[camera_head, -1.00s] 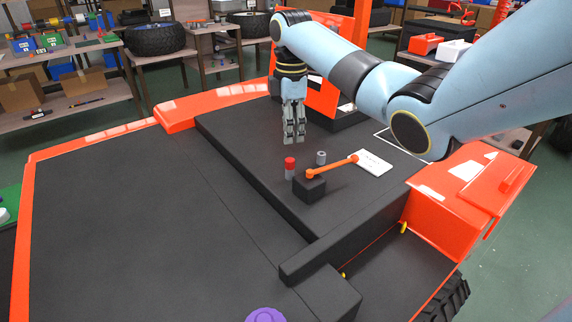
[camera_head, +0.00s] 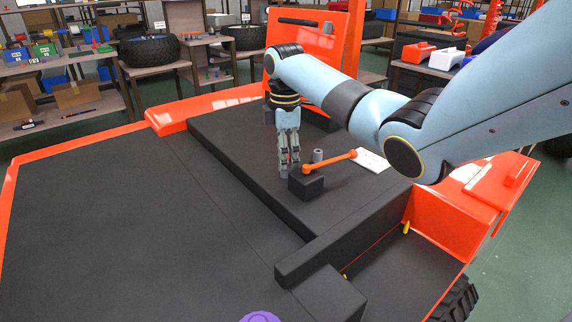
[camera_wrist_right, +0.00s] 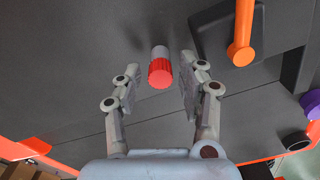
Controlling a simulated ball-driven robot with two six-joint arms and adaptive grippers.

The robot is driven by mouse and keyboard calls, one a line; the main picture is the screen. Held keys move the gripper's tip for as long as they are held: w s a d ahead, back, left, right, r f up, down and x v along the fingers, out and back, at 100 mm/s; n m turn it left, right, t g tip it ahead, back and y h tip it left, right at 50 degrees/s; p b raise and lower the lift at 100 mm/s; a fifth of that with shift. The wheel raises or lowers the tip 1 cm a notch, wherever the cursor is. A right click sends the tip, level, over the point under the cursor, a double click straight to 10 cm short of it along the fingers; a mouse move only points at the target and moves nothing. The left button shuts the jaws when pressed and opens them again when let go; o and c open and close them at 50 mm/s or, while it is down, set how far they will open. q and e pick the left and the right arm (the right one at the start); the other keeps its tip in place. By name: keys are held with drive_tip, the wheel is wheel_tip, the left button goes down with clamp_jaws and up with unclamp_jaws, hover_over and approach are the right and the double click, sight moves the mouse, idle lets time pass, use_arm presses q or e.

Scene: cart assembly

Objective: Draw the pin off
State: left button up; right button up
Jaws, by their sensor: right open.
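The pin, with a red head and a grey lower part, shows between the open fingers in the right wrist view (camera_wrist_right: 160,72). My right gripper (camera_wrist_right: 158,88) is open around it, with a gap on both sides. In the head view my right gripper (camera_head: 288,172) points down at the dark raised deck (camera_head: 235,145), beside the black block, and its fingers mostly hide the pin. An orange lever (camera_head: 330,162) sits on the black block (camera_head: 308,187); the lever also shows at the upper right of the wrist view (camera_wrist_right: 241,40). My left gripper is not in view.
A small grey cylinder (camera_head: 318,156) and a white card (camera_head: 372,161) lie close to the lever. The flat dark bed (camera_head: 130,220) at the left is clear. An orange rim (camera_head: 80,145) borders it. A purple round part (camera_head: 260,316) is at the bottom edge.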

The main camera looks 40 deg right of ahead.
clamp_jaws()
drive_tip(key=shift+r+p, duration=0.4)
wheel_tip(320, 180, up, 6)
drive_tip(key=p, duration=0.7)
drive_tip(key=shift+r, duration=0.1)
